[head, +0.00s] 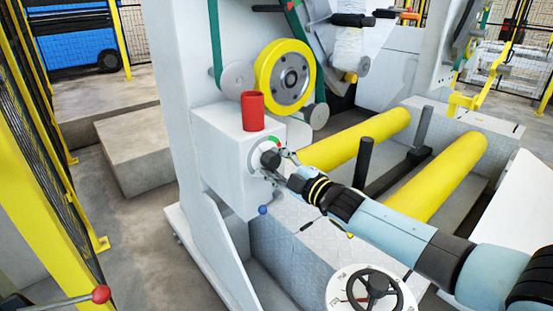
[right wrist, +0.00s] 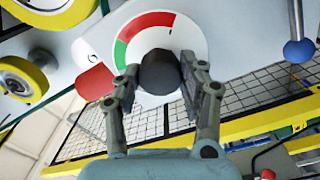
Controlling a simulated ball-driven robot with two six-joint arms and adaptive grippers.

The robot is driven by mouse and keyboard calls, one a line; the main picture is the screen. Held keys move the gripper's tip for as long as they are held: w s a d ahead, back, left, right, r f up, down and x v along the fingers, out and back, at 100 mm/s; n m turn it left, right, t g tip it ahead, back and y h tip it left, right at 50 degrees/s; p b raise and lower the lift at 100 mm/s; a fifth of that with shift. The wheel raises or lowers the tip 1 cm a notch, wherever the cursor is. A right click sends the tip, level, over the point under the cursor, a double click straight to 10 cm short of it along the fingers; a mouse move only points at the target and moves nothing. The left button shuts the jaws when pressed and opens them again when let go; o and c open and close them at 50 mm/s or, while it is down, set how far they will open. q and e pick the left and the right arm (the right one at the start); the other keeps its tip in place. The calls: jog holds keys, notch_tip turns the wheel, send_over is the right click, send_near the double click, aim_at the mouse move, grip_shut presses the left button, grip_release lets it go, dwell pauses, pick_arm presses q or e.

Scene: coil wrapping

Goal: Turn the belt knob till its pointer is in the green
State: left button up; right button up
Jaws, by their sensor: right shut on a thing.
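The belt knob (head: 270,158) is a dark round knob on the front of a white box (head: 225,150). A dial arc (head: 251,152) with grey, green and red parts surrounds it. My right gripper (head: 281,163) reaches in from the right and is shut on the knob. In the right wrist view the knob (right wrist: 160,72) sits between both fingers of the gripper (right wrist: 160,82). Behind it the dial shows a green band (right wrist: 121,50) and a longer red band (right wrist: 150,22). I cannot make out the pointer. My left gripper is not in view.
A red cup-shaped part (head: 253,112) stands on the box, below a yellow-rimmed wheel (head: 285,77). A blue ball (head: 263,210) sticks out below the knob. Yellow rollers (head: 355,140) lie to the right; a handwheel (head: 371,291) is at the bottom.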

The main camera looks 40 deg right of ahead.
jog(key=m+p, duration=0.1)
jog(key=m, duration=0.2)
jog(key=shift+m, duration=0.4)
jog(key=m+p, duration=0.1)
jog(key=m, duration=0.2)
jog(key=shift+m+p, duration=0.3)
jog(key=m+p, duration=0.1)
jog(key=m, duration=0.4)
jog(key=shift+f+m, duration=0.15)
jog(key=shift+m, duration=0.25)
jog(key=o, duration=1.2)
jog(key=shift+s, duration=0.1)
jog(key=s, duration=1.1)
jog(key=shift+s+d, duration=0.4)
